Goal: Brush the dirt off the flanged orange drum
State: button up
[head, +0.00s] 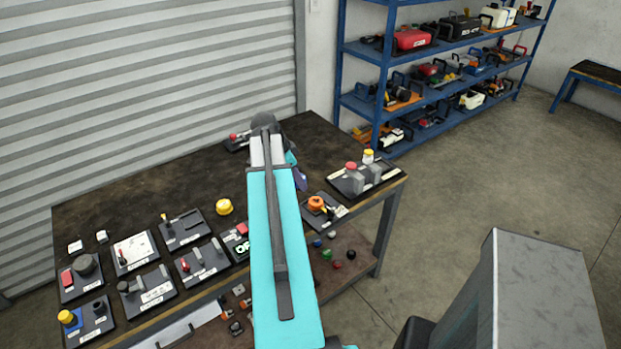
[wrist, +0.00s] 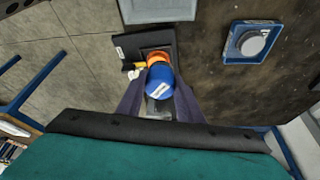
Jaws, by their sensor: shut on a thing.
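The orange drum (head: 316,203) sits on a dark plate (head: 335,217) near the front right edge of the workbench. In the wrist view, its orange rim (wrist: 158,57) shows just beyond a blue, round-topped thing (wrist: 159,82) with a white label. My gripper (wrist: 158,92) is shut on this blue thing, one finger on each side. I cannot tell whether the blue thing is a brush or whether it touches the drum. My arm hides much of the gripper in the head view. No dirt can be made out on the drum.
A plate with red- and yellow-topped posts (head: 365,176) stands right of the drum on the workbench (head: 130,205). Several control plates and a yellow knob (head: 224,206) lie to the left. A blue shelf rack (head: 378,75) stands behind. Several small items lie on the lower shelf.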

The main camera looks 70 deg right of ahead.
jog(key=s, duration=0.1)
jog(key=s+d+m, duration=0.1)
jog(key=s, duration=0.1)
jog(key=shift+s+d+f+y, duration=0.25)
jog(key=shift+s+y, duration=0.05)
